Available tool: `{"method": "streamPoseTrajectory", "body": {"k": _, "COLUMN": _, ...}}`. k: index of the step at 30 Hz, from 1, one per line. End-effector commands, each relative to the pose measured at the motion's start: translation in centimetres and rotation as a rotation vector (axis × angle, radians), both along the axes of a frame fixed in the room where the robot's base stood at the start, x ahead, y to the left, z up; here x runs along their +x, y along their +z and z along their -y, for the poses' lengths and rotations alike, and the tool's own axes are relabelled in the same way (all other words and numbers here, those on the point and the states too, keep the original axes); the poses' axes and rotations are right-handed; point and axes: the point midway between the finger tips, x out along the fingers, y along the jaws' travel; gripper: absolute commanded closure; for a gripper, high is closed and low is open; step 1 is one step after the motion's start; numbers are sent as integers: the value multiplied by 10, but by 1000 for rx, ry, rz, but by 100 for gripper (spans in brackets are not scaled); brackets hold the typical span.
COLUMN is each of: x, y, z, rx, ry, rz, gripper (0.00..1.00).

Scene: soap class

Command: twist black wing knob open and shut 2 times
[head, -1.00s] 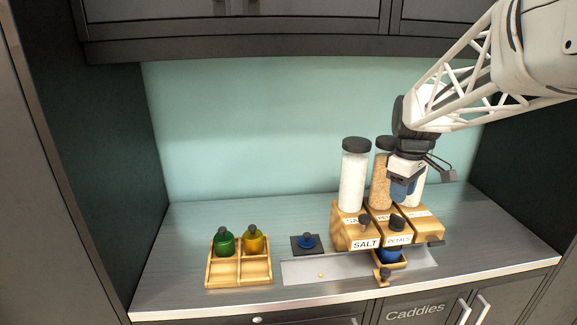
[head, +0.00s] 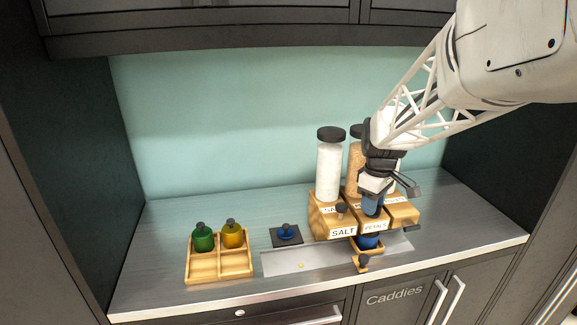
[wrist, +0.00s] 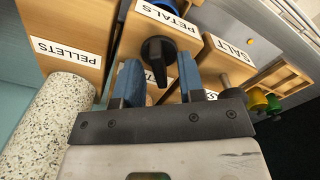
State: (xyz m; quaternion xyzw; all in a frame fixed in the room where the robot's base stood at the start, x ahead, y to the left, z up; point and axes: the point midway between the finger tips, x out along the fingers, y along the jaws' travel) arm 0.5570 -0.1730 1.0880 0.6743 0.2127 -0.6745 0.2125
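The black wing knob (wrist: 157,52) is on the top of the wooden PETALS dispenser (head: 374,227). In the wrist view its wing points toward me, roughly lengthwise between the fingers. My gripper (wrist: 158,68) is open, with one blue finger on each side of the knob and gaps showing. The fingertips are about level with the knob. In the head view my gripper (head: 373,210) is over the PETALS dispenser and hides the knob. A blue jar (head: 368,241) stands under the PETALS dispenser and also shows in the wrist view (wrist: 180,8).
The SALT dispenser (head: 326,220), with its own knob (head: 341,208), stands close at left. The PELLETS dispenser (wrist: 70,45) is on the other side. A blue-topped pad (head: 286,235) and a wooden caddy (head: 188,270) with green and yellow jars are farther left on the counter.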

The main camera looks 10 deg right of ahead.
Motion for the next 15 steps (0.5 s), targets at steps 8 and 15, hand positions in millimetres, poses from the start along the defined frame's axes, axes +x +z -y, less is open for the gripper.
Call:
{"method": "streamPoseTrajectory", "body": {"k": 8, "x": 0, "y": -3, "z": 0, "rx": 0, "ry": 0, "rz": 0, "gripper": 64}}
{"method": "streamPoseTrajectory", "body": {"k": 15, "x": 0, "y": -3, "z": 0, "rx": 0, "ry": 0, "rz": 0, "gripper": 87}}
